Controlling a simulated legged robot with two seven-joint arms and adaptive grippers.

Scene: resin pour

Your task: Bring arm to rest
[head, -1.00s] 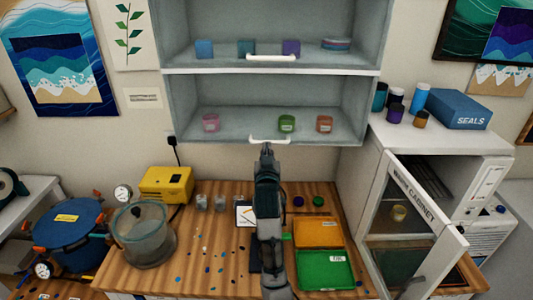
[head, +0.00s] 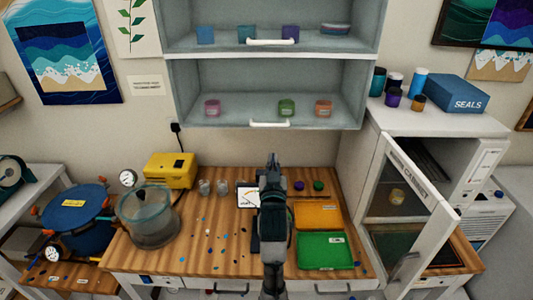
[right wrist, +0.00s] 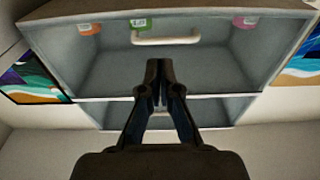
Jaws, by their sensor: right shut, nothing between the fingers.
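My right gripper (head: 272,160) is shut and empty. It points up and away over the wooden workbench, in front of the wall below the shelf unit. The right wrist view shows its closed fingers (right wrist: 160,85) with the shelf unit beyond them. My right arm hides part of the bench and part of the white scale (head: 247,197). My left gripper does not show in any view.
The open cabinet door (head: 412,215) juts out at the right. An orange tray (head: 318,215) and a green tray (head: 325,251) lie right of my arm. A clear pot (head: 149,220) and a yellow pump (head: 170,171) stand left. The shelf unit (head: 240,90) hangs above.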

